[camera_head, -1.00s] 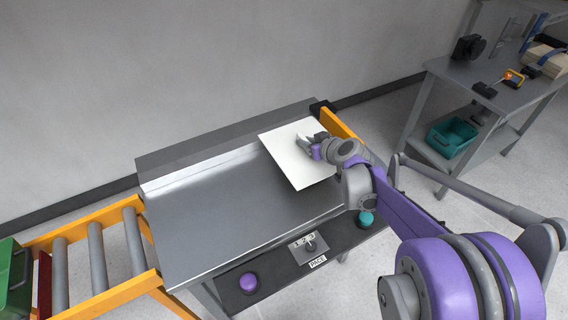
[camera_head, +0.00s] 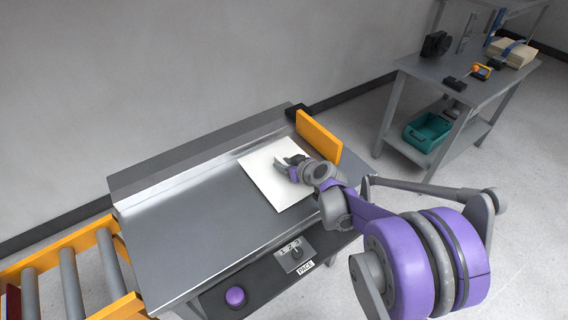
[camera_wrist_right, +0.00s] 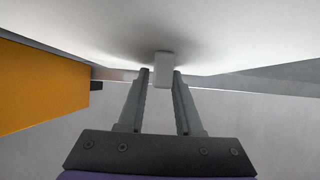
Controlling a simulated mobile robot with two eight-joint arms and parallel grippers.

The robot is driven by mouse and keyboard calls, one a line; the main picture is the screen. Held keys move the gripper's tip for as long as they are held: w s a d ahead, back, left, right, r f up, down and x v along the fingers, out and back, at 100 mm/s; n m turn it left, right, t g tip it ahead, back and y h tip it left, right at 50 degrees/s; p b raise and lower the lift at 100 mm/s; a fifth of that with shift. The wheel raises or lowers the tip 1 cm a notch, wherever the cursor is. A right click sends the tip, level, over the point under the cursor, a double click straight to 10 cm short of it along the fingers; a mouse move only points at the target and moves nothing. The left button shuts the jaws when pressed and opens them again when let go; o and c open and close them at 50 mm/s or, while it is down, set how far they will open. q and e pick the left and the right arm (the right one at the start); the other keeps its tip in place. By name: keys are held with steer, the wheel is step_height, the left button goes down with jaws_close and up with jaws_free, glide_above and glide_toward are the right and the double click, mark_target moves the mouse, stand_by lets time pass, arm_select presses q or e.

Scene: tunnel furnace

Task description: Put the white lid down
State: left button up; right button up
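The white lid (camera_head: 262,180) is a flat square plate, lying flat over the right part of the metal furnace top (camera_head: 190,225). I cannot tell whether it touches the metal. My right gripper (camera_head: 290,168) is above the lid. In the right wrist view the fingers (camera_wrist_right: 161,75) stand close on either side of a small white handle block (camera_wrist_right: 164,60) on the lid, and look closed on it. The lid's face fills the top of that view. My left gripper is in neither current view.
An orange guide (camera_head: 318,137) stands right beside the lid at the far end. A raised grey ledge (camera_head: 200,160) runs along the back. A control panel with a purple button (camera_head: 235,297) is in front. An orange roller conveyor (camera_head: 75,280) joins at left. A workbench (camera_head: 450,75) stands at right.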

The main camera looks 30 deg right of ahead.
steer(key=shift+o, duration=0.9)
steer(key=shift+r, duration=0.2)
steer(key=p+v, duration=0.2)
steer(key=v, duration=0.9)
steer(key=shift+s+r+p, duration=0.15)
steer(key=shift+s+p, duration=0.25)
steer(key=s+a, duration=0.1)
steer(key=a, duration=0.2)
steer(key=s+a+f+g, duration=0.1)
steer(key=s+a, duration=0.1)
steer(key=a, duration=0.1)
steer(key=s+a+g+y, duration=0.1)
steer(key=s+a, duration=0.1)
steer(key=a, duration=0.1)
steer(key=shift+f, duration=0.2)
steer(key=shift+g, duration=0.9)
steer(key=s+a, duration=0.1)
steer(key=s+a+f, duration=0.1)
steer(key=s+a, duration=0.1)
steer(key=shift+s+a, duration=0.3)
steer(key=shift+a, duration=0.05)
steer(key=s+a+f+g+h, duration=0.1)
steer(key=s, duration=0.5)
steer(key=s+a+f+g+h, duration=0.1)
steer(key=s+a+f+g, duration=0.1)
steer(key=s, duration=0.4)
steer(key=shift+s+a+m, duration=0.2)
steer(key=shift+s+m, duration=0.2)
